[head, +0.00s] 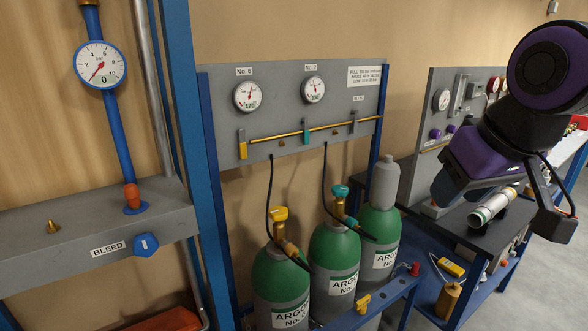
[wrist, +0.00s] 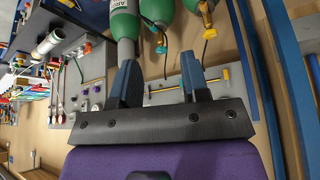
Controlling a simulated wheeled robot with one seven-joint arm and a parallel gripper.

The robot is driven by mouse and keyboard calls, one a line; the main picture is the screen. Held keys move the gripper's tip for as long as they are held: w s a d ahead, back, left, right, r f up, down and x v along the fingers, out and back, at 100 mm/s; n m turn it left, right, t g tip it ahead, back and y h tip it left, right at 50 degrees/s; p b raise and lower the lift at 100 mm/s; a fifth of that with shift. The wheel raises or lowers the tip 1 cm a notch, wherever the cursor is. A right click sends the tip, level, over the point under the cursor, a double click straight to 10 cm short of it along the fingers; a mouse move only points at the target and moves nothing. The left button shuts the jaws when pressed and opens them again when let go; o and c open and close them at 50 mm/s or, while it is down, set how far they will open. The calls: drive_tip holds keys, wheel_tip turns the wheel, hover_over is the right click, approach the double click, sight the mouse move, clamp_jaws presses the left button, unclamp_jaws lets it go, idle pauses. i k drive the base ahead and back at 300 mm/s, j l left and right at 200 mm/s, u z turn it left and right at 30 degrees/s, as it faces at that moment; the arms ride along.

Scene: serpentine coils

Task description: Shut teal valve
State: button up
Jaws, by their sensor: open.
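A teal valve knob (head: 340,190) tops the middle green argon cylinder (head: 334,255), and a small teal patch at the neck of that cylinder shows in the wrist view (wrist: 161,49). A teal lever (head: 306,132) stands upright across the brass pipe (head: 285,134) on the grey panel, under gauge No. 7 (head: 314,89). I cannot tell which of the two the task means. My gripper (wrist: 163,75) is open and empty, its two blue-grey fingers apart. In the head view it is at the right, well away from both teal parts, and its fingertips are hard to make out.
Beside the teal parts are a yellow valve (head: 279,214), a yellow lever (head: 242,146) and a grey-capped cylinder (head: 379,235). Black hoses hang between panel and cylinders. A blue post (head: 198,150) stands left. A bench (head: 482,222) with a white-and-green canister (head: 493,206) lies below my arm.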

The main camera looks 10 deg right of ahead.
sight(339, 190)
drive_tip(key=i+j+z, duration=0.3)
drive_tip(key=i+j, duration=0.15)
drive_tip(key=j, duration=0.3)
drive_tip(key=i+j+z, duration=0.15)
drive_tip(key=j, duration=0.25)
drive_tip(key=i, duration=0.05)
